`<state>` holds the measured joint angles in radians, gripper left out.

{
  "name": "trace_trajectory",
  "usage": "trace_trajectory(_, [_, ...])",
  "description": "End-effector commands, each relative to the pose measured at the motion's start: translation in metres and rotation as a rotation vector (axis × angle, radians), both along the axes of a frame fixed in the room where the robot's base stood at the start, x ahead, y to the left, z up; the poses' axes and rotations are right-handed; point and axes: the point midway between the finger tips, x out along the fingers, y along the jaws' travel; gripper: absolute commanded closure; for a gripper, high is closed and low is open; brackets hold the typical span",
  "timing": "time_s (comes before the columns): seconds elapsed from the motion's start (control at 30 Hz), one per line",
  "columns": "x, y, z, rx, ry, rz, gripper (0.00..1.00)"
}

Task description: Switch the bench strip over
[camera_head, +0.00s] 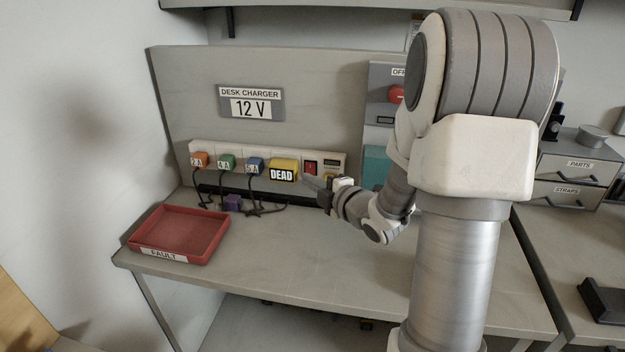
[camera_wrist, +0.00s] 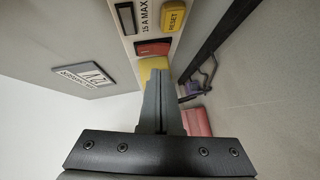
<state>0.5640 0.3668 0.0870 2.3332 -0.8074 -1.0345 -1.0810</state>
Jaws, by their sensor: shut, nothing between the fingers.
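The pale bench strip (camera_head: 300,155) runs along the foot of the back panel. It carries orange (camera_head: 199,160), green (camera_head: 225,162) and blue (camera_head: 254,165) plugs, tagged 2 A, 4 A and 5 A, and a yellow block labelled DEAD (camera_head: 283,170). Right of the block is a red switch (camera_head: 310,168); in the wrist view it is a red rocker (camera_wrist: 153,48) beside a yellow RESET button (camera_wrist: 174,15) and the print 15 A MAX. My gripper (camera_head: 312,184) is shut and empty, its fingertips (camera_wrist: 158,80) close to the strip near the yellow block and switch. Contact cannot be told.
A red FAULT tray (camera_head: 215,257) stands empty at the bench's left. Dark cables and a purple plug (camera_head: 233,202) lie below the strip. A DESK CHARGER 12 V sign (camera_head: 250,103) is above. A panel with a red button (camera_head: 396,94) stands partly behind my arm. The bench front is clear.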

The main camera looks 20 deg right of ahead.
Motion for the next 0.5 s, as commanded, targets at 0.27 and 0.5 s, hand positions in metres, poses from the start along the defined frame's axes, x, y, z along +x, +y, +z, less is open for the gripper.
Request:
trace_trajectory(0.27, [0.015,-0.011,-0.005,0.001,0.0,0.001,1.0])
trace_trajectory(0.5, [0.016,-0.011,-0.005,0.001,0.0,0.001,1.0])
